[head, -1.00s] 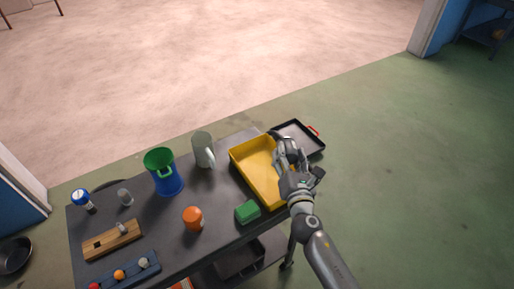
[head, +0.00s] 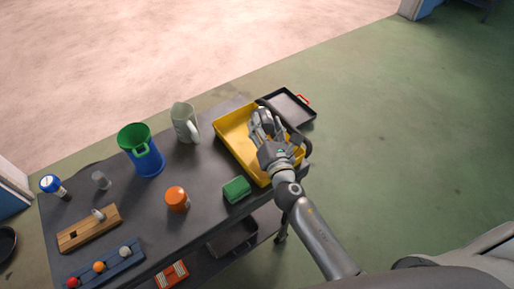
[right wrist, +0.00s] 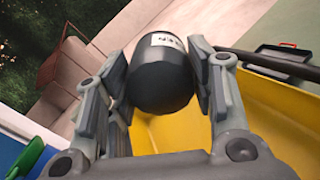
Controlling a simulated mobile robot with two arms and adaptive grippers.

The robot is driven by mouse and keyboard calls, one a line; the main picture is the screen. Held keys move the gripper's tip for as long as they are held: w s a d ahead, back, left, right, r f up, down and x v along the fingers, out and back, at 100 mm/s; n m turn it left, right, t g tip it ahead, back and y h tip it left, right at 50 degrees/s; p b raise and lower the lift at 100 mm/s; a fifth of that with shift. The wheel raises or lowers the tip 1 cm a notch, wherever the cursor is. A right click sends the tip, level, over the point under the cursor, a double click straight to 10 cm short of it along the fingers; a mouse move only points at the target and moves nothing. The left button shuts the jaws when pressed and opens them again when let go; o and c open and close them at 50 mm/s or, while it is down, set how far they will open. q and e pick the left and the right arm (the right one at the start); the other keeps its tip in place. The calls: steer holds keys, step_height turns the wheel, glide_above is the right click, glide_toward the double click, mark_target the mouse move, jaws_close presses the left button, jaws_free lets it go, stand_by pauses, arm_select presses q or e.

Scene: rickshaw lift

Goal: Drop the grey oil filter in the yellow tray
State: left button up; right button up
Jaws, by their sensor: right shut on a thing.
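The yellow tray (head: 233,138) sits at the far right end of the dark workbench cart in the head view. My right gripper (head: 262,119) is over this tray. In the right wrist view the right gripper (right wrist: 163,85) is shut on a dark grey oil filter (right wrist: 160,78), with a finger on each side. The filter is a cylinder with a pale label near its top. The yellow tray (right wrist: 265,115) shows below and behind it there. In the head view the gripper mostly hides the filter. My left gripper is not in view.
A dark handle bar (head: 291,131) curves along the tray's right side. Beyond it is a shallow black tray (head: 288,108) with a red handle. A green block (head: 236,189), grey pitcher (head: 184,122), blue bin (head: 148,162) and orange container (head: 177,199) stand to the left.

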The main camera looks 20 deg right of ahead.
steer(key=shift+f, duration=0.25)
steer(key=o, duration=1.2)
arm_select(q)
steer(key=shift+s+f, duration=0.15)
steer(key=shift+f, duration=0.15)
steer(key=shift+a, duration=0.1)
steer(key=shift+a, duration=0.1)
arm_select(e)
steer(key=shift+s, duration=0.1)
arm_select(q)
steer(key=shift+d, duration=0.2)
arm_select(e)
steer(key=s, duration=1.2)
steer(key=shift+a, duration=0.2)
